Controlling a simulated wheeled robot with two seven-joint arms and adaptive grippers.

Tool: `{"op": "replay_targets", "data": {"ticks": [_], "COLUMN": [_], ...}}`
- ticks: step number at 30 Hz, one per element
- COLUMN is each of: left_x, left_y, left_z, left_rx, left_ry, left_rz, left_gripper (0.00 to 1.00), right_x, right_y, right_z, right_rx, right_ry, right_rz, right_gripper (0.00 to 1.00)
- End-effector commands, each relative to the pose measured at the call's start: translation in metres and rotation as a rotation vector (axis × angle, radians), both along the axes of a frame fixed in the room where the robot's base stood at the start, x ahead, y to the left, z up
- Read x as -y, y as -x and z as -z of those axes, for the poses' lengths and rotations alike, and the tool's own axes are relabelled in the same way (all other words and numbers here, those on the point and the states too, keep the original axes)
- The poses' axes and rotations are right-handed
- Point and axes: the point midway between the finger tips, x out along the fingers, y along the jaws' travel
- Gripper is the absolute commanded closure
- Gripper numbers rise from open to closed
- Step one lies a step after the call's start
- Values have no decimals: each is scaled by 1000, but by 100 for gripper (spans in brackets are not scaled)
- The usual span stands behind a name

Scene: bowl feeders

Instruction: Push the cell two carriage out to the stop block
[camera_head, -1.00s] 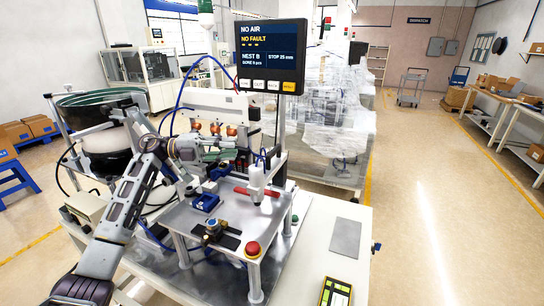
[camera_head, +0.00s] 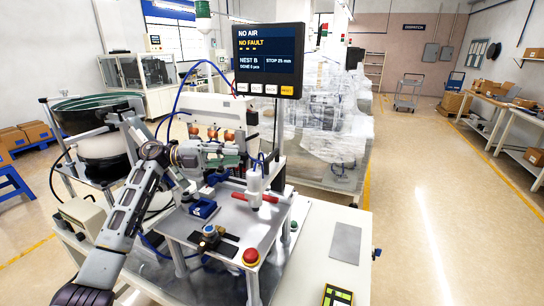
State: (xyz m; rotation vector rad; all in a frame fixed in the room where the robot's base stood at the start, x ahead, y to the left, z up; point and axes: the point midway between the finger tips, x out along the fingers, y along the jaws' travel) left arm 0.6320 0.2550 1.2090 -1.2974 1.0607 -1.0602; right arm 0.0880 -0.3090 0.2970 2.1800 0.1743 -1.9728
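My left arm reaches in from the lower left, and my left gripper (camera_head: 222,157) is over the back left of the raised metal plate (camera_head: 236,222). Its fingers are small and blend with the parts behind, so I cannot tell whether they are open or touch anything. Two blue blocks sit on the plate: one nearer the front (camera_head: 203,209) and one behind it (camera_head: 217,178), close below the gripper. I cannot tell for sure which part is the cell two carriage or the stop block. My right gripper is not in view.
A white upright cylinder (camera_head: 254,182) stands by a red bar (camera_head: 262,197). A brass-fitted black part (camera_head: 211,238) and a red button (camera_head: 251,256) are at the plate's front. The screen (camera_head: 268,55) reads NO AIR, NO FAULT, NEST B, STOP 25 mm. A bowl feeder (camera_head: 97,120) stands left.

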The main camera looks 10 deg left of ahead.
Motion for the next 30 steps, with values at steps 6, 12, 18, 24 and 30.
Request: {"op": "replay_targets", "data": {"ticks": [6, 12, 18, 24, 30], "left_x": [25, 48, 72, 94, 112], "left_y": [-5, -10, -14, -19, -22], "left_z": [-1, -2, -2, -2, -1], "left_rx": [0, 1, 0, 0, 0], "left_ry": [2, 3, 2, 2, 2], "left_rz": [3, 1, 2, 1, 1], "left_gripper": [79, 79, 79, 79, 79], "right_x": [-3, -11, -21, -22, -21], "right_y": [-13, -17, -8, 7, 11], "right_z": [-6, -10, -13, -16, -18], "right_rx": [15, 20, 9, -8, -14], "right_ry": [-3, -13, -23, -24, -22], "right_rz": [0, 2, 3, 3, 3], "right_gripper": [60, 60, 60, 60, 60]}}
